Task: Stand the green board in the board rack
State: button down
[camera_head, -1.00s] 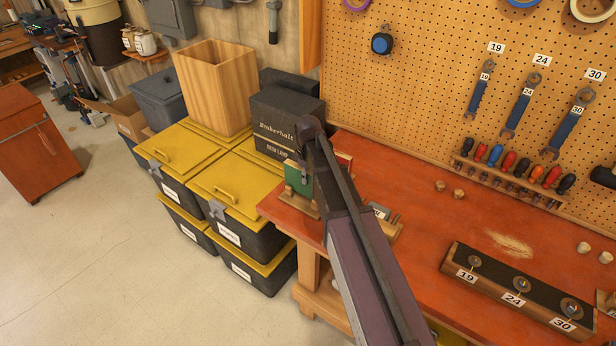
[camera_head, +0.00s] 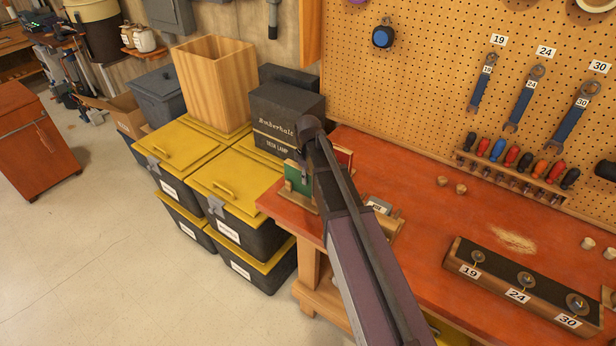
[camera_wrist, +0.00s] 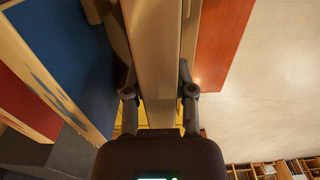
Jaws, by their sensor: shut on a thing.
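The green board (camera_head: 298,179) is upright at the left end of the red bench, partly hidden behind my arm in the head view. Light wooden rack parts (camera_head: 301,200) show around its lower edge. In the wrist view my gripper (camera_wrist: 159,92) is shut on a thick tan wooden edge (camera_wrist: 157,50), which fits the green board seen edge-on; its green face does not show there. A blue board (camera_wrist: 75,45) and a red board (camera_wrist: 25,105) stand to its left, apart from the fingers. I cannot tell whether the green board is seated in a slot.
The red bench (camera_head: 400,165) carries a socket block (camera_head: 520,285) and small wooden knobs. Yellow-lidded bins (camera_head: 233,187) and a dark lamp box (camera_head: 287,115) stand close to the left of the rack. The pegboard (camera_head: 420,90) rises behind. Floor at the left is open.

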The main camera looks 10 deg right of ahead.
jog(key=shift+c, duration=1.8)
grip_release()
jog(key=shift+r, duration=0.1)
jog(key=shift+r+p, duration=4.95)
jog(key=shift+p, duration=0.1)
jog(key=shift+f, duration=0.1)
